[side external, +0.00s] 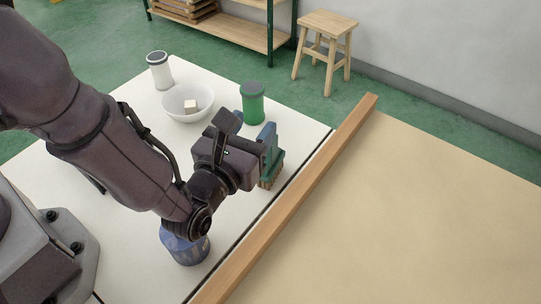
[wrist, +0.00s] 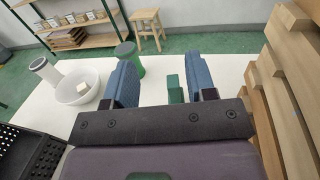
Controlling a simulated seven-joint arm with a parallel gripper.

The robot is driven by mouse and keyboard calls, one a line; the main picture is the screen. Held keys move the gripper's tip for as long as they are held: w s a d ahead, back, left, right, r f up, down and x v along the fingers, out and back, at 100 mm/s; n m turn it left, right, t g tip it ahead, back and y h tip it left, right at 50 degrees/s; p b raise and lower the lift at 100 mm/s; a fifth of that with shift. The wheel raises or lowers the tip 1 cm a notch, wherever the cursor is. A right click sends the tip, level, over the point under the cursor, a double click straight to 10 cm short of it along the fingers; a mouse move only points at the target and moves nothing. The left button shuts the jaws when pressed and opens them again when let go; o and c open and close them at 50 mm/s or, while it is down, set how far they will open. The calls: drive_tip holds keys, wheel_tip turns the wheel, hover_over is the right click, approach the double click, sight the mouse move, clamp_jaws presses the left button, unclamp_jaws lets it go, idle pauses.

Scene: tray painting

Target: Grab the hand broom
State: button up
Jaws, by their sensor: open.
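The hand broom (side external: 271,172) stands on the white table near the wooden rail, with a green body and tan bristles at the bottom. In the wrist view its green top (wrist: 175,88) shows between my two blue fingers, closer to the right one. My gripper (side external: 253,128) is open beside and partly in front of the broom in the side view. In the wrist view my gripper (wrist: 160,65) is spread with clear gaps on both sides of the broom. My gripper hides part of the broom in the side view.
A white bowl (side external: 188,103) holding a pale cube, a grey-lidded white jar (side external: 159,71) and a green canister (side external: 252,103) stand behind. A blue can (side external: 185,246) is under my arm. A wooden rail (side external: 300,195) bounds the table's right. A black crate (wrist: 30,155) shows at left.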

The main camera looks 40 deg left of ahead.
sight(270, 158)
wheel_tip(270, 158, down, 8)
drive_tip(key=w, duration=0.7)
drive_tip(key=shift+w+a+r, duration=0.15)
drive_tip(key=shift+w+a, duration=0.15)
drive_tip(key=shift+a, duration=0.05)
clamp_jaws()
